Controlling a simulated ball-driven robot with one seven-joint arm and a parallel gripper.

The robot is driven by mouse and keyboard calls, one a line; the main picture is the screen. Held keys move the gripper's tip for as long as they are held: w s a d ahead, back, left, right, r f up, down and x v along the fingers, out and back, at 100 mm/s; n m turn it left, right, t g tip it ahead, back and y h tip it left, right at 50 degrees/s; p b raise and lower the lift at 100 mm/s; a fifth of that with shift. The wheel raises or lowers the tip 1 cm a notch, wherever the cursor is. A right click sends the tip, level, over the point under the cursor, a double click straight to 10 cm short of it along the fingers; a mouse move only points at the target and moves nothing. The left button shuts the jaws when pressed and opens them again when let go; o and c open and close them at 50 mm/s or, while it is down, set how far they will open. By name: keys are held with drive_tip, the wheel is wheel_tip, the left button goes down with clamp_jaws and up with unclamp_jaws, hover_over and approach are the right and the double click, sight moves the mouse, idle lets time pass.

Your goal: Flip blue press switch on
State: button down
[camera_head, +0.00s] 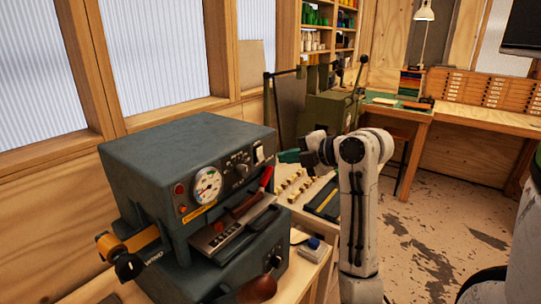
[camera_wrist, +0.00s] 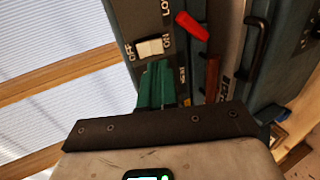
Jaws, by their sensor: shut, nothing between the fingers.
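The blue-grey press (camera_head: 190,140) stands on the wooden bench, its front panel facing right. Its white rocker switch (camera_head: 259,154) sits at the panel's upper right corner. In the wrist view the switch (camera_wrist: 150,48) lies between the printed words OFF and ON. My gripper (camera_head: 284,157) is at the right of the panel, level with the switch. Its green fingers (camera_wrist: 160,66) are shut and empty, with their tips just below the switch in the wrist view, towards the ON side. I cannot tell whether they touch it.
A small box with a blue button (camera_head: 313,243) stands on the bench. A green machine (camera_head: 330,115) stands behind.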

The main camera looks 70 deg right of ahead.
sight(262, 159)
drive_tip(key=p+x, duration=0.1)
drive_tip(key=x, duration=0.5)
drive_tip(key=shift+p, duration=0.35)
drive_tip(key=shift+f, duration=0.1)
drive_tip(key=b, duration=0.2)
drive_tip(key=shift+w+d+f+t+b, duration=0.1)
drive_tip(key=shift+w+f+t+b, duration=0.1)
drive_tip(key=shift+f+t+b, duration=0.15)
drive_tip(key=shift+r+p, duration=0.35)
drive_tip(key=shift+p, duration=0.1)
drive_tip(key=shift+r+p, duration=0.35)
drive_tip(key=shift+r, duration=0.55)
